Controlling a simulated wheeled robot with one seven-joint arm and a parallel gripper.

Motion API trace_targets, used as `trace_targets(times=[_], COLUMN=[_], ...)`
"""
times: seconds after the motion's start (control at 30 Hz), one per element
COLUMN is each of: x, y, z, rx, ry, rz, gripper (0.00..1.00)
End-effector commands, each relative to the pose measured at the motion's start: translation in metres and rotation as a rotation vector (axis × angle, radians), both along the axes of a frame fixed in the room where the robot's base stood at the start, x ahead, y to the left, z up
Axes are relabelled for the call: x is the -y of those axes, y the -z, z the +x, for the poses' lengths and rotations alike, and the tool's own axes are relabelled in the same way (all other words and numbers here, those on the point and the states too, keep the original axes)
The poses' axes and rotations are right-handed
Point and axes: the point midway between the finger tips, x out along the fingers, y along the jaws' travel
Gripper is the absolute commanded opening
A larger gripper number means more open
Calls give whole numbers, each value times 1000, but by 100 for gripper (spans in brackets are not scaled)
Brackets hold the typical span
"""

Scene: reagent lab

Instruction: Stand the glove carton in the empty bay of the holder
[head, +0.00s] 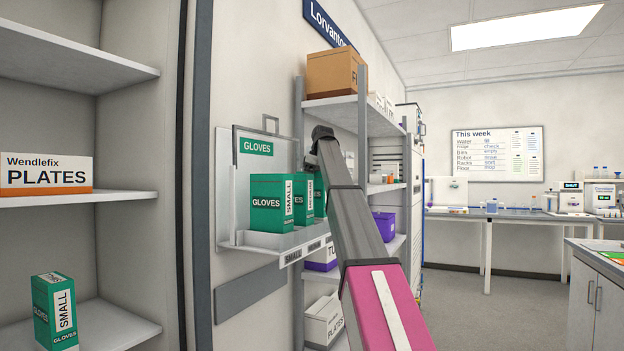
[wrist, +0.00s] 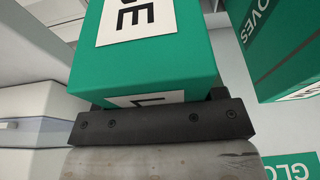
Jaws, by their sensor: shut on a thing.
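In the wrist view my gripper (wrist: 152,120) is shut on a green glove carton (wrist: 190,62) with white label patches. Only parts of its lettering show, among them an L and an E. A second green carton (wrist: 283,50) stands apart to its right. In the head view the wall holder (head: 228,238) has a green GLOVES sign and a front lip with bay labels. A SMALL carton (head: 268,205) and another green carton (head: 301,212) stand in it. A green sliver (head: 319,196) shows at the holder's right, beside my arm. My arm hides my gripper there; whether the held carton touches the holder is unclear.
A shelving rack (head: 340,110) with a brown box (head: 335,73) and a purple box (head: 385,226) stands close right of the holder. Floor (head: 470,310) is clear farther right.

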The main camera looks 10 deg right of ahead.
Motion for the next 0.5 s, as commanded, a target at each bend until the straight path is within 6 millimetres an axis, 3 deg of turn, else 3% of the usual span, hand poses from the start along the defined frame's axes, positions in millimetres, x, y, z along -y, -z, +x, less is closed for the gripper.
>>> trace_targets(times=[0.43,0.47,0.5], x=[0,0,0], y=[6,6,6], z=[0,0,0], rx=[0,0,0], ry=[0,0,0], rz=[0,0,0], gripper=[7,73,86])
